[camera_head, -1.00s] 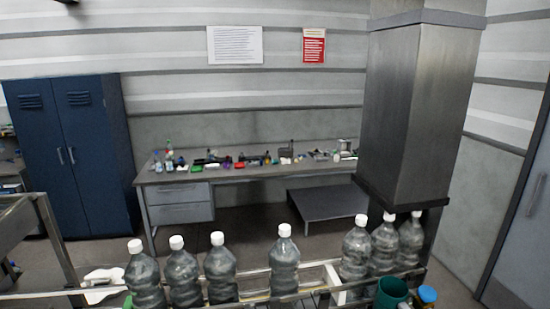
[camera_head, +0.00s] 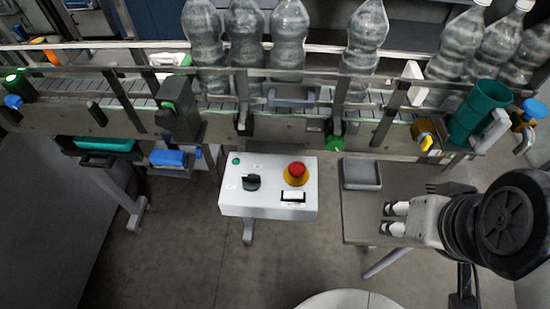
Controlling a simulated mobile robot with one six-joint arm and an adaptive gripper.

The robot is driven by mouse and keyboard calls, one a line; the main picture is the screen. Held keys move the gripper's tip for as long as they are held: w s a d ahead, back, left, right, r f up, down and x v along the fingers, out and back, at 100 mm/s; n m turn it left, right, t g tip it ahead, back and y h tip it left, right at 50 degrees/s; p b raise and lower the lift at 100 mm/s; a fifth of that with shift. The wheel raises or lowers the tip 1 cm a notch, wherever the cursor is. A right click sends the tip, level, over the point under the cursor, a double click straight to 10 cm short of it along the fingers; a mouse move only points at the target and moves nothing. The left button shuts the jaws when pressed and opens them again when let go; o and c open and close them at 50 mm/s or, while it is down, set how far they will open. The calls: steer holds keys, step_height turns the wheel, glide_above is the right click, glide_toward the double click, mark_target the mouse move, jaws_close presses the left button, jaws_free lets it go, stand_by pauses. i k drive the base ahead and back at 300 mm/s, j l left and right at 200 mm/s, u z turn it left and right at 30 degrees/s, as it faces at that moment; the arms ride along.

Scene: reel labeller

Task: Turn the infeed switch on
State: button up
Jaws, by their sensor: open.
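A light grey control box (camera_head: 230,209) stands in front of the conveyor, near the middle of the view. On its top are a black rotary switch (camera_head: 251,182), a small green light or button (camera_head: 236,161) and a red emergency stop on a yellow base (camera_head: 296,172). The labels by the switch are too small to read, so I cannot tell its setting. My gripper (camera_head: 387,218) is to the right of the box, over the grey side table, pointing left. It is open with nothing between its fingers and is apart from the box.
The conveyor (camera_head: 70,120) with rails crosses behind the box and carries several clear bottles (camera_head: 247,45). A grey tray (camera_head: 361,173) lies on the side table (camera_head: 365,215). A teal cylinder (camera_head: 480,110) stands at the right. The space between my gripper and the box looks clear.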

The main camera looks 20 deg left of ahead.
mark_target(251, 181)
steer(key=u, duration=1.35)
steer(key=l+z, duration=0.3)
steer(key=i+j, duration=0.05)
steer(key=j, duration=0.05)
